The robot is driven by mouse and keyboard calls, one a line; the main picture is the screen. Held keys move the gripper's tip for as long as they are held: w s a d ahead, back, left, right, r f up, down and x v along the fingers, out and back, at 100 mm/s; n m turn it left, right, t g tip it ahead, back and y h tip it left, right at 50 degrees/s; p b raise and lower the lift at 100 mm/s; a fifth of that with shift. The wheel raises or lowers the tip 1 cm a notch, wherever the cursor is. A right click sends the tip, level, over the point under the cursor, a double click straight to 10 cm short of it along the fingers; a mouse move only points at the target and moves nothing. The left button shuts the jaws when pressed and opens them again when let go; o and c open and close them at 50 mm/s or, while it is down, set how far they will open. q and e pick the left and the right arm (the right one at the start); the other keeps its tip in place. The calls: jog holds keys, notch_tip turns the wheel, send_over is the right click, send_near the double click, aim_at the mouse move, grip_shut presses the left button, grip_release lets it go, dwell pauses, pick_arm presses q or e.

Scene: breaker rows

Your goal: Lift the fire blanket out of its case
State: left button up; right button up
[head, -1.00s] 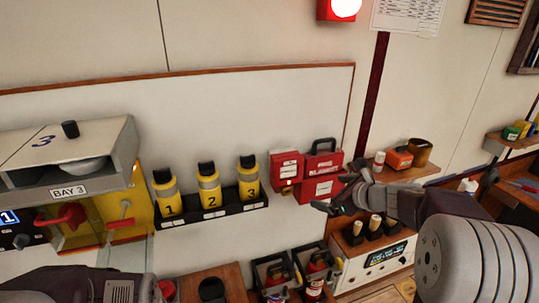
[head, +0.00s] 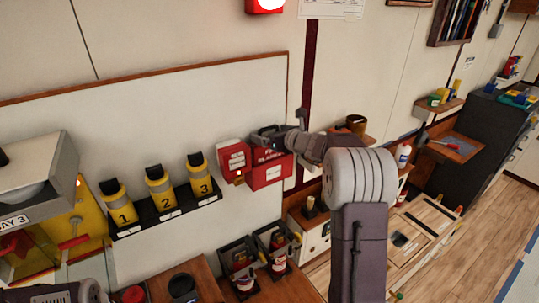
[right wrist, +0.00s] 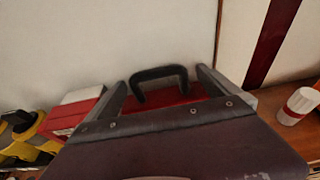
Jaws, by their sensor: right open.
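The red fire blanket case (head: 269,174) is mounted low on the white wall panel, with pale lettering on its front. The black handle of the blanket stands up from the case in the right wrist view (right wrist: 160,73), with red below it. My right gripper (head: 283,131) is at the top of the case, its jaws open. In the right wrist view its two fingers (right wrist: 163,92) show one on each side of the handle; I cannot tell whether they touch it. My left gripper is out of view; only part of my left arm shows at the bottom left.
A smaller red box (head: 233,158) sits directly left of the case. A black rack (head: 166,214) with numbered yellow cylinders is farther left. Red bottles stand in holders below.

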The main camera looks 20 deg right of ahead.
jog(key=shift+w+f, duration=0.2)
jog(key=shift+w, duration=0.2)
jog(key=shift+w+a+f, duration=0.1)
jog(key=shift+w+f, duration=0.1)
jog(key=shift+w, duration=0.15)
jog(key=shift+s+r, duration=0.15)
jog(key=shift+s, duration=0.05)
jog(key=c, duration=2.1)
jog(key=shift+w, duration=0.15)
jog(key=shift+r, duration=0.1)
